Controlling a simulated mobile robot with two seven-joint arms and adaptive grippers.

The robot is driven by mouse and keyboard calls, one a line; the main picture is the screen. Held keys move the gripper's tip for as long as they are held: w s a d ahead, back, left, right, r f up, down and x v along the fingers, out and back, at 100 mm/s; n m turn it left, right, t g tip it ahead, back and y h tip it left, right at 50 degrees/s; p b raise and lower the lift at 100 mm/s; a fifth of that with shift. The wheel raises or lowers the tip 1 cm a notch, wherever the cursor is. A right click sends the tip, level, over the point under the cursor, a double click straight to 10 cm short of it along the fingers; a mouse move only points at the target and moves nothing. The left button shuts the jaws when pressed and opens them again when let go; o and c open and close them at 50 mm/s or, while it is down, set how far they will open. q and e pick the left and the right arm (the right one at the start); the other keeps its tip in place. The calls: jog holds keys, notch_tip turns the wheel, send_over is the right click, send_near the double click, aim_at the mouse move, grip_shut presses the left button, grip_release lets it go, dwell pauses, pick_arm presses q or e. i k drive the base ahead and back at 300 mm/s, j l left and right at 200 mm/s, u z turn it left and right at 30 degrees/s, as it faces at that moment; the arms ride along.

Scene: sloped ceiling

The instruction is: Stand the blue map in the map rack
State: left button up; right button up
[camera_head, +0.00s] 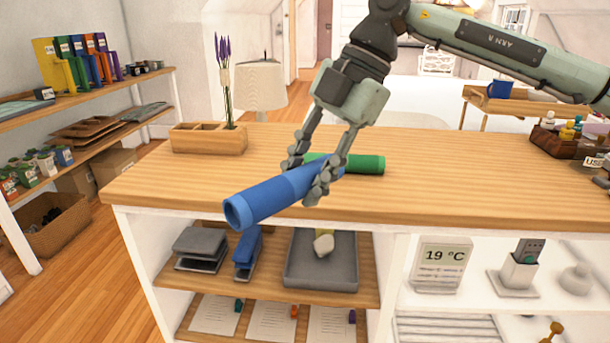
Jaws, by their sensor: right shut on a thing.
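The blue map (262,199) is a rolled blue tube lying near level over the front edge of the wooden counter. Its open end points to the lower left. My right gripper (303,179) reaches down from above and is shut on the tube toward its far end; the fingers hide part of it. I cannot tell whether the tube touches the counter. A low wooden holder with compartments (208,139) stands at the counter's back left; it may be the map rack, but I cannot be sure.
A green tube (366,164) lies on the counter right behind the blue one. Lavender stems (225,85) rise at the wooden holder, with a lamp (262,86) behind. A dark tray of small bottles (560,143) stands at right. The counter (450,180) is bare between.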

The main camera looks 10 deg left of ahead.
aim_at(189, 146)
jog(key=i+j, duration=0.2)
jog(key=j, duration=0.2)
jog(key=i+j, duration=0.15)
jog(key=j, duration=0.25)
jog(key=i+j, duration=0.2)
jog(key=j, duration=0.2)
jog(key=i+j, duration=0.2)
jog(key=j, duration=0.25)
jog(key=i+j, duration=0.2)
jog(key=j, duration=0.2)
jog(key=k, duration=0.5)
